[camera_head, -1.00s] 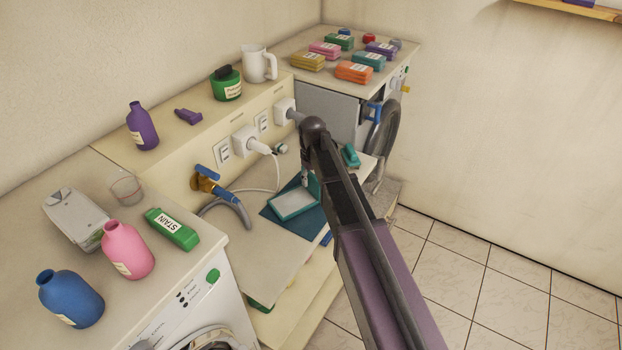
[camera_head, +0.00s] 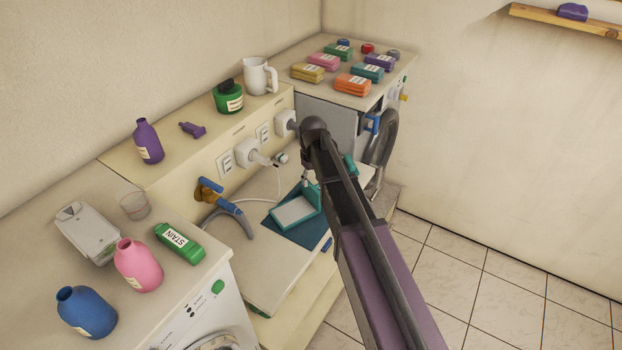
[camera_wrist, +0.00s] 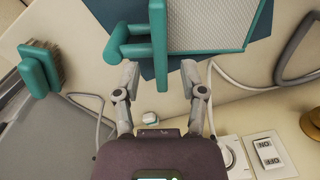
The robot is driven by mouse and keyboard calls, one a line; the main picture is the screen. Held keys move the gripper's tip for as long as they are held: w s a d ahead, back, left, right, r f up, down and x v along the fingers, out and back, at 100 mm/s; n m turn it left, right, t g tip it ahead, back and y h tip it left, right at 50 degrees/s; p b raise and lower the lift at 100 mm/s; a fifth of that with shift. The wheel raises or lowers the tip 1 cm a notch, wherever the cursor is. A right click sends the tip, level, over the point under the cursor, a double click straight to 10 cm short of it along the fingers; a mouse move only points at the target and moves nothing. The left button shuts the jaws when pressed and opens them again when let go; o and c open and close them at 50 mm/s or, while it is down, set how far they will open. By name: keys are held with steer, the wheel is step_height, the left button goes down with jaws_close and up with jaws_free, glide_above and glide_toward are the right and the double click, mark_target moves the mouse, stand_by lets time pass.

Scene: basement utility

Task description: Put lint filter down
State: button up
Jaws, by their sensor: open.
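The lint filter (camera_head: 294,212) is a teal frame with a pale mesh. It lies flat on a dark blue mat (camera_head: 287,232) on the low bench. In the wrist view the filter's mesh (camera_wrist: 208,22) is at the top, with its teal handle (camera_wrist: 159,45) pointing down toward me. My gripper (camera_wrist: 160,72) is open, with one finger on each side of the handle's end. In the head view my gripper (camera_head: 306,179) is at the filter's back edge, partly hidden by my arm. I cannot tell whether the fingers touch the handle.
A teal-handled brush (camera_wrist: 40,70) lies beside the mat. A grey hose (camera_head: 236,217) and a blue-handled tap (camera_head: 211,191) are close on the left. Plugs and sockets (camera_head: 250,152) line the ledge behind. Bottles stand on the near washer, including a pink one (camera_head: 137,266).

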step_height(320, 180, up, 7)
steer(key=p, duration=0.6)
steer(key=shift+r+p, duration=0.15)
steer(key=shift+p, duration=0.2)
stand_by(0.4)
steer(key=s+d+m, duration=0.3)
steer(key=s+d, duration=0.4)
steer(key=s, duration=0.3)
steer(key=s+d+m, duration=0.3)
steer(key=s+d, duration=0.5)
steer(key=s, duration=0.2)
steer(key=shift+s+m, duration=0.3)
steer(key=shift+s, duration=0.1)
step_height(320, 180, down, 3)
steer(key=b, duration=0.2)
steer(key=shift+r+b, duration=0.15)
steer(key=shift+b, duration=0.2)
